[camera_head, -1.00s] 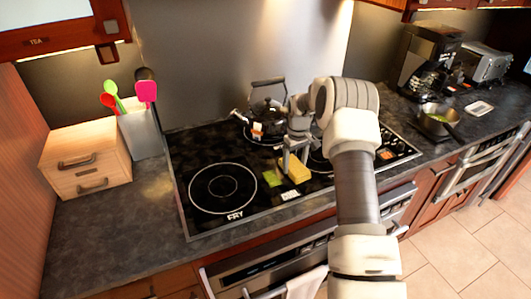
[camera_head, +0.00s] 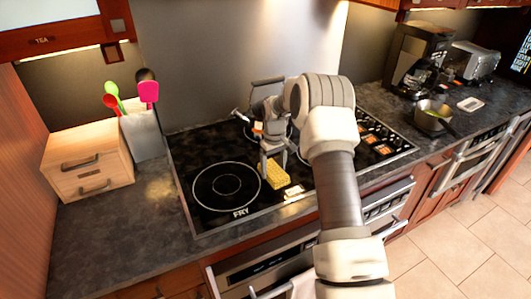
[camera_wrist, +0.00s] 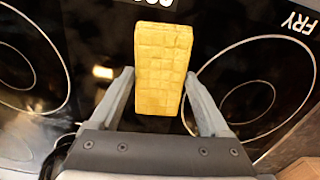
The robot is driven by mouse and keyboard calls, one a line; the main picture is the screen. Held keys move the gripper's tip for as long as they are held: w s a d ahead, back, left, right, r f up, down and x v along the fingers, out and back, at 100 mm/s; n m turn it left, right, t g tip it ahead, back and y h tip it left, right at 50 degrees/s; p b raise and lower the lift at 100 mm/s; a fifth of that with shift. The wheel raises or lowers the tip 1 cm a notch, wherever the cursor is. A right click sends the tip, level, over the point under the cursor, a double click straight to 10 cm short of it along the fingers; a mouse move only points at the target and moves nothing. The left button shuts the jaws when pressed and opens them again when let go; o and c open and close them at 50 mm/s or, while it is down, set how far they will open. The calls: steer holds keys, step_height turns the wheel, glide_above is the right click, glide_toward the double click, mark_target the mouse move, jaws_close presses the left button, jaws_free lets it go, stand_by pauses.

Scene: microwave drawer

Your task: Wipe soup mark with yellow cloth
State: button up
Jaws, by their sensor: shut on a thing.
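The yellow cloth (camera_head: 278,176) is a thick, folded block with a grid texture. It lies on the black stovetop, right of the left burner ring. My gripper (camera_head: 274,164) is above it, pointing down, with its fingers around it. In the wrist view the cloth (camera_wrist: 163,62) sits between the two fingers of my gripper (camera_wrist: 159,76), which is shut on it. No soup mark shows now; the spot where a green patch showed earlier is under or right beside the cloth and gripper.
A wooden drawer box (camera_head: 87,160) and a utensil holder (camera_head: 143,134) are at left. A metal pot (camera_head: 432,117) stands at right. The left burner is clear.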

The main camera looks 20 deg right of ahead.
steer(key=shift+s+a, duration=0.15)
steer(key=shift+a, duration=0.7)
step_height(320, 180, up, 2)
steer(key=shift+r+p, duration=0.25)
steer(key=shift+p, duration=0.15)
steer(key=shift+r, duration=0.4)
steer(key=shift+d+r+p, duration=0.1)
steer(key=shift+r+p, duration=1.2)
steer(key=shift+r, duration=1.1)
steer(key=shift+s, duration=0.15)
